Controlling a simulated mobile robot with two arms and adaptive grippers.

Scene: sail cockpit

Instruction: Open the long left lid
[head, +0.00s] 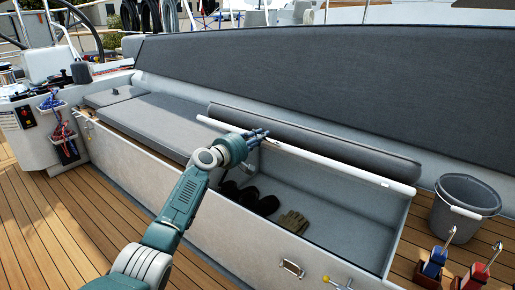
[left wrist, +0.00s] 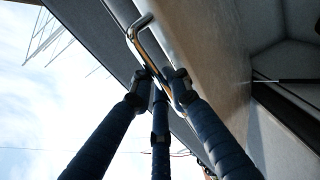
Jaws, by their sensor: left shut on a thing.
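A long lid with a white edge (head: 345,160) and a dark grey cushion (head: 375,156) is raised over an open seat locker (head: 335,218). I see it nearly edge-on. My left gripper (head: 262,134) is at the lid's edge, left of its middle. In the left wrist view, its fingers (left wrist: 160,82) are shut on a metal handle (left wrist: 142,35) fixed to the pale lid surface (left wrist: 185,45). The fingers hide part of the handle. My right gripper is not in view.
Dark boots (head: 267,205) and tan gloves (head: 293,222) lie in the locker. A flat grey cushion (head: 160,122) lies on the bench to the left. A grey bucket (head: 462,208) and red and blue winch-like items (head: 433,262) stand at the right. A latch (head: 291,267) is on the locker front.

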